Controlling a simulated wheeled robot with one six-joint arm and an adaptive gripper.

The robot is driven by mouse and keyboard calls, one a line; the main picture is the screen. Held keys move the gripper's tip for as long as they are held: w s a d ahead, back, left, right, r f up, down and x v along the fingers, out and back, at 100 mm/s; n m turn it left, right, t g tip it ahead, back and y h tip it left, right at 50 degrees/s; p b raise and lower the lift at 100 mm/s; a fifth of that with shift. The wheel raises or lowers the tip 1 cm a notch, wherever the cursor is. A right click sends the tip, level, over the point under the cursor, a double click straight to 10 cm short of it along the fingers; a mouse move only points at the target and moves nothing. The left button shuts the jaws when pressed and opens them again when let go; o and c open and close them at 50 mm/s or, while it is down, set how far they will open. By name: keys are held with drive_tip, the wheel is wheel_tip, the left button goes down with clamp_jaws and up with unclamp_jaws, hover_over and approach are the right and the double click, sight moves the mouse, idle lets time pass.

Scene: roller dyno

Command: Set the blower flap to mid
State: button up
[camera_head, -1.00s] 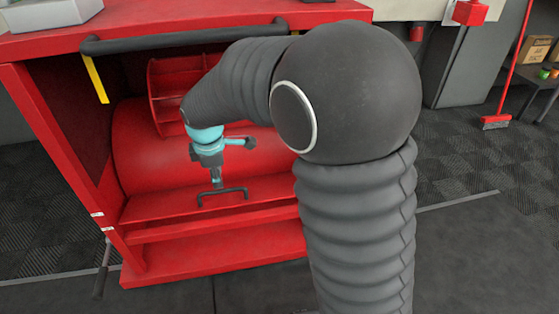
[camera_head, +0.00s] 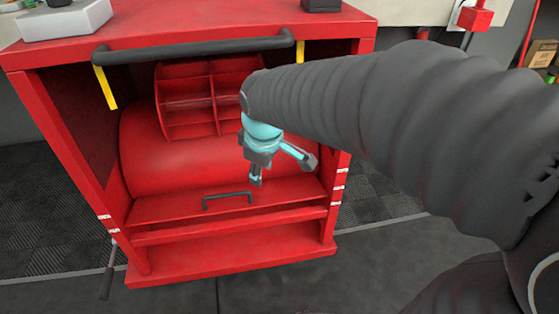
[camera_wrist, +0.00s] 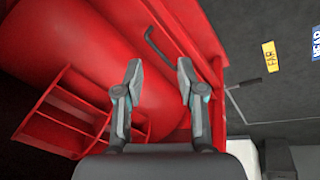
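A red hinged-looking panel, likely the blower flap (camera_head: 165,207), lies across the front of the red blower cabinet, below the round red drum. A black bar handle (camera_head: 228,198) stands up on it and also shows in the wrist view (camera_wrist: 157,50). My gripper (camera_head: 282,172) is right of the handle and above the panel's right part, apart from the handle. In the wrist view its two fingers (camera_wrist: 160,68) are spread with nothing between them. White marks (camera_head: 340,187) show on the right post; others are on the left post (camera_head: 105,217).
The red cabinet (camera_head: 335,90) has side posts close to my gripper and a black top bar (camera_head: 195,47). A ribbed red wheel (camera_head: 187,103) sits behind. A black lever (camera_head: 108,282) hangs at lower left. Yellow (camera_wrist: 269,56) and blue (camera_wrist: 316,43) labels lie on the floor.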

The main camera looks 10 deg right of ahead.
drive_tip(key=s+d+r+m, duration=0.2)
drive_tip(key=s+d+m, duration=0.1)
drive_tip(key=s, duration=0.2)
drive_tip(key=shift+s+d+r+m+t+p, duration=0.25)
drive_tip(key=shift+s+r+m+t+p, duration=0.1)
drive_tip(key=shift+m+t, duration=0.05)
drive_tip(key=shift+f, duration=0.1)
drive_tip(key=c, duration=0.4)
drive_tip(key=shift+n+g, duration=0.8)
drive_tip(key=a+f, duration=0.1)
drive_tip(key=f, duration=0.1)
drive_tip(key=w+a+f+b, duration=0.1)
drive_tip(key=a+f, duration=0.1)
drive_tip(key=a+f+b, duration=0.1)
drive_tip(key=f, duration=0.1)
drive_tip(key=shift+w+a+f, duration=0.1)
drive_tip(key=shift+w+a, duration=0.2)
drive_tip(key=shift+w, duration=0.1)
clamp_jaws()
drive_tip(key=n+t+b, duration=0.2)
drive_tip(key=n, duration=2.5)
approach(223, 207)
drive_tip(key=b+x, duration=0.2)
drive_tip(key=x, duration=0.3)
drive_tip(key=shift+w+a, duration=0.1)
drive_tip(key=shift+w, duration=0.1)
